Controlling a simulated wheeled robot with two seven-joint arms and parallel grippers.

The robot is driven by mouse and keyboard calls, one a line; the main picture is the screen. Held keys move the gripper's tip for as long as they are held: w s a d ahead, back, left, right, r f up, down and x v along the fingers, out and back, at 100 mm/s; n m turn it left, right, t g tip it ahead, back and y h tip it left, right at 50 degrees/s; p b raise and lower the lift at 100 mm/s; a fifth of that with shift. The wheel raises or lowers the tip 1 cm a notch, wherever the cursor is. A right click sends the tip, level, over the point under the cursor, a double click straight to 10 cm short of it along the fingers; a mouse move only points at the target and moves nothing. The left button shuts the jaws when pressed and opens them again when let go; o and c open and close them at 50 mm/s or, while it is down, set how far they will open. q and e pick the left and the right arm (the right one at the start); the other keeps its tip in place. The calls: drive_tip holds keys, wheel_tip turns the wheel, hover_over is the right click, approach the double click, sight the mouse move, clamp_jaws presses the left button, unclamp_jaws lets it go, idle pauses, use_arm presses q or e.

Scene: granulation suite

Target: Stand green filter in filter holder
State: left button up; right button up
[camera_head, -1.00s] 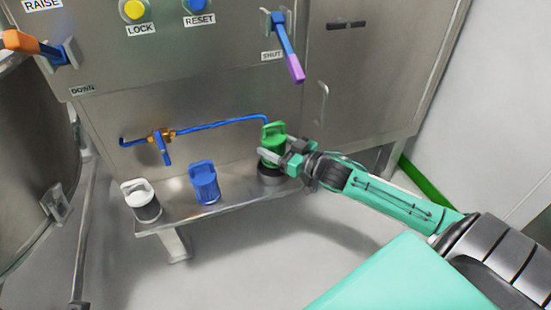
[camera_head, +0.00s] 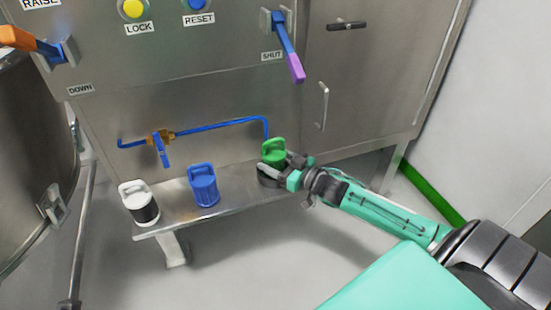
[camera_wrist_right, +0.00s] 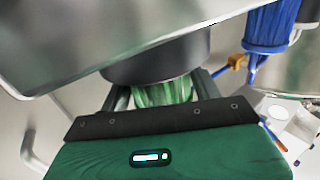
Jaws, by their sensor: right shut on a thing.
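The green filter (camera_head: 273,151) is upright at the right end of the steel shelf, its lower part down in or behind the dark round filter holder (camera_head: 267,182). My right gripper (camera_head: 279,174) is shut on the green filter, low on its body near the holder's rim. In the right wrist view, the filter's ribbed green body (camera_wrist_right: 163,92) shows between the fingers and meets the dark holder (camera_wrist_right: 155,60). How deep it is seated is hidden. My left gripper is out of view.
A blue filter (camera_head: 203,185) and a white filter (camera_head: 139,203) stand on the shelf (camera_head: 178,207) to the left. A blue pipe (camera_head: 220,125) with a valve runs behind. A purple-tipped lever (camera_head: 289,50) hangs above. The floor in front is clear.

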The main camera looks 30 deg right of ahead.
drive_tip(key=o, duration=1.1)
drive_tip(key=shift+c, duration=0.2)
drive_tip(key=shift+r, duration=0.1)
